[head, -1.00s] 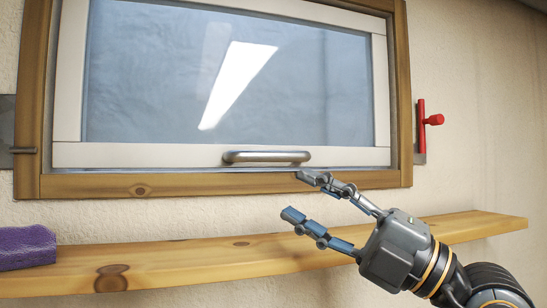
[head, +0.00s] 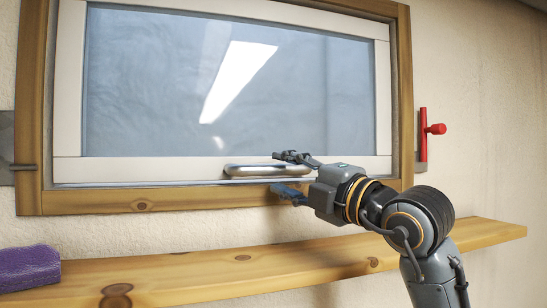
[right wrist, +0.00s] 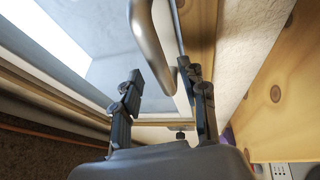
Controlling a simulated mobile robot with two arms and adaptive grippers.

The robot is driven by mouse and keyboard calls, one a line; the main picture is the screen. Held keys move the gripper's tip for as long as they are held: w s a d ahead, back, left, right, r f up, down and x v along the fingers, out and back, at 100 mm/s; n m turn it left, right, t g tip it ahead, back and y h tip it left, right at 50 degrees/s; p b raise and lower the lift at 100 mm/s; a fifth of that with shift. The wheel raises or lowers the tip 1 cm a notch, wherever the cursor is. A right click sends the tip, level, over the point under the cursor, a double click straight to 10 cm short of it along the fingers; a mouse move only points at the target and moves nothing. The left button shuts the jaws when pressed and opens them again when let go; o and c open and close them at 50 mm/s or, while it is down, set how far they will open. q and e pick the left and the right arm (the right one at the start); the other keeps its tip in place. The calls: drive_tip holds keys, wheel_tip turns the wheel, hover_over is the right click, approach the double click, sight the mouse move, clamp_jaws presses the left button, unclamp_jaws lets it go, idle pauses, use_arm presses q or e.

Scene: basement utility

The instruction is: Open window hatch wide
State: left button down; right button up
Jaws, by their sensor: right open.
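The window hatch (head: 120,171) is a pale framed glass panel inside a wooden surround, and it looks closed or nearly so. Its metal bar handle (head: 245,170) runs along the bottom rail. My right gripper (head: 284,172) is open at the handle's right part, one finger above the bar and one below. Contact cannot be told. My left gripper is not in view.
A wooden shelf (head: 200,268) runs along the wall below the window. A purple block-like object (head: 28,268) sits at its left end. A red latch-like lever (head: 424,130) is on the wall right of the frame. The shelf's middle is clear.

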sight(278, 171)
drive_tip(key=shift+p+x, duration=0.5)
drive_tip(key=shift+x, duration=1.25)
clamp_jaws()
drive_tip(key=shift+d, duration=0.1)
